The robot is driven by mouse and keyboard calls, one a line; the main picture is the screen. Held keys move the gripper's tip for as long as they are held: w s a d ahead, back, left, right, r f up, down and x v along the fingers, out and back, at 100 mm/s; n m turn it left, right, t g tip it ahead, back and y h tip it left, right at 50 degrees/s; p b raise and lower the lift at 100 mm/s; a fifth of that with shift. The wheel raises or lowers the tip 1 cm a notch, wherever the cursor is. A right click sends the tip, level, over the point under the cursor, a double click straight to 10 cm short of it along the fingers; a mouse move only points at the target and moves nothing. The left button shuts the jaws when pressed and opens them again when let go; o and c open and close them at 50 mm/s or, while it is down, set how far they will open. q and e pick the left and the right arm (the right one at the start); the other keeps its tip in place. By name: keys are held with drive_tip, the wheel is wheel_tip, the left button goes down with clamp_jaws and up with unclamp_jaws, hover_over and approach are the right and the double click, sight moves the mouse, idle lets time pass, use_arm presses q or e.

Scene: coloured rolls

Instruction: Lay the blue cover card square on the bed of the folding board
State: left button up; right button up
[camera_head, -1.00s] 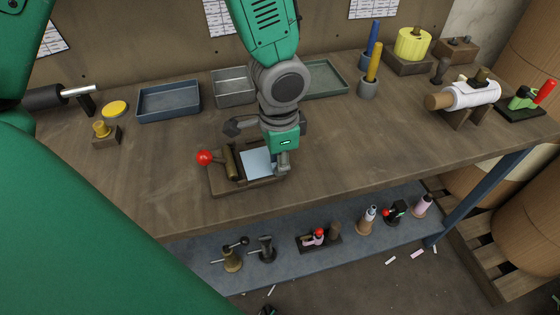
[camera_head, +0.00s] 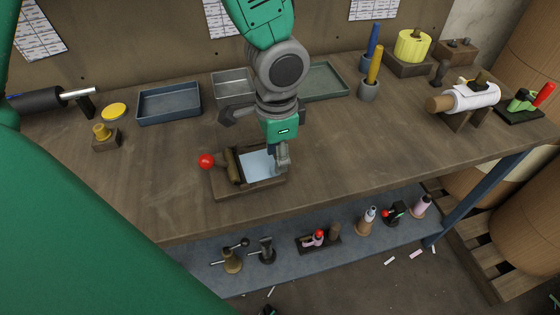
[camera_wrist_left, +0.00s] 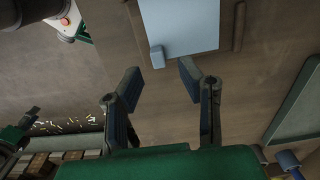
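The pale blue cover card (camera_head: 257,163) lies on the bed of the brown folding board (camera_head: 250,188), between a brass-coloured bar (camera_head: 234,166) and the board's right side. A red-knobbed handle (camera_head: 206,161) is at the board's left. My left gripper (camera_head: 277,163) is over the card's right edge. In the left wrist view the card (camera_wrist_left: 185,25) is at the top, with a small blue tab (camera_wrist_left: 157,57) at its near edge. My left gripper (camera_wrist_left: 160,78) shows two spread fingers with nothing between them. I cannot tell exactly how square the card lies.
Blue-grey trays (camera_head: 168,102) stand behind the board. A yellow disc (camera_head: 114,110) and a brass piece (camera_head: 102,132) are at left. Cups with rods (camera_head: 369,91) and a roll on a stand (camera_head: 476,95) are at right. The bench beside the board is clear.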

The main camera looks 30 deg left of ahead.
use_arm(q)
wheel_tip(320, 180, up, 9)
drive_tip(key=p, duration=0.1)
drive_tip(key=shift+d, duration=0.3)
drive_tip(key=shift+a+f, duration=0.1)
drive_tip(key=shift+a, duration=0.3)
drive_tip(key=shift+s, duration=0.1)
